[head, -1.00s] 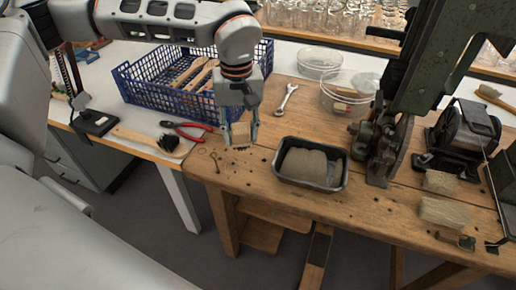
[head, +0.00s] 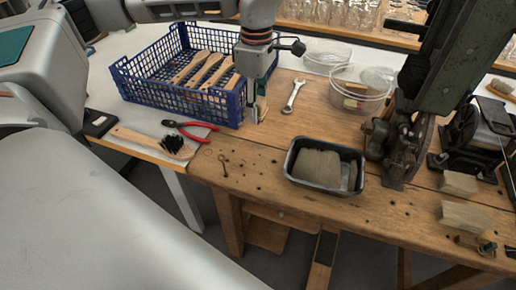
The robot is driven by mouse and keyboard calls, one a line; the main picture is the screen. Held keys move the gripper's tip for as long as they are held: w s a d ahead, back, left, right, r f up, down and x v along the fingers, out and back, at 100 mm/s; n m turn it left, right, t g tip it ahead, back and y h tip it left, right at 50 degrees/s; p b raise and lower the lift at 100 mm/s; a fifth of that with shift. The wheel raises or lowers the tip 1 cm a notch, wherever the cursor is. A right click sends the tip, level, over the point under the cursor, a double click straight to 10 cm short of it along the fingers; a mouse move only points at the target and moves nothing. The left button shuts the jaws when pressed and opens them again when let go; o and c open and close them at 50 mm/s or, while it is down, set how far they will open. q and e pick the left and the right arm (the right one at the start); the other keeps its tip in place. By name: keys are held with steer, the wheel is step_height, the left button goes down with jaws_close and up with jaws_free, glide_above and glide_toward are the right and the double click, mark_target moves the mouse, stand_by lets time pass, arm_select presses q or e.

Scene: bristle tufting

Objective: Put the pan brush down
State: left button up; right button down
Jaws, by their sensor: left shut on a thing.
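My left gripper (head: 256,113) points down just right of the blue crate, over the wooden bench. It is shut on a small pale wooden piece, apparently the pan brush (head: 262,105). The fingers and the gripper body hide most of it. I cannot tell whether its underside touches the bench top. My right gripper is not in view.
The blue crate (head: 150,92) holds several wooden-handled brushes. A black-bristled brush (head: 135,136) and red pliers (head: 197,138) lie left. A wrench (head: 293,95), clear tubs (head: 343,97) and a dark tray (head: 290,168) stand right. Bench between crate and tray is mostly clear.

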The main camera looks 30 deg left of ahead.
arm_select(q)
step_height(320, 180, down, 15)
steer(key=shift+f+b, duration=0.2)
steer(key=shift+b, duration=0.65)
steer(key=o, duration=1.1)
steer(key=shift+f, duration=0.1)
steer(key=shift+c, duration=0.2)
step_height(320, 180, up, 12)
steer(key=shift+r+p, duration=0.2)
steer(key=shift+p, duration=0.55)
steer(key=shift+f, duration=0.1)
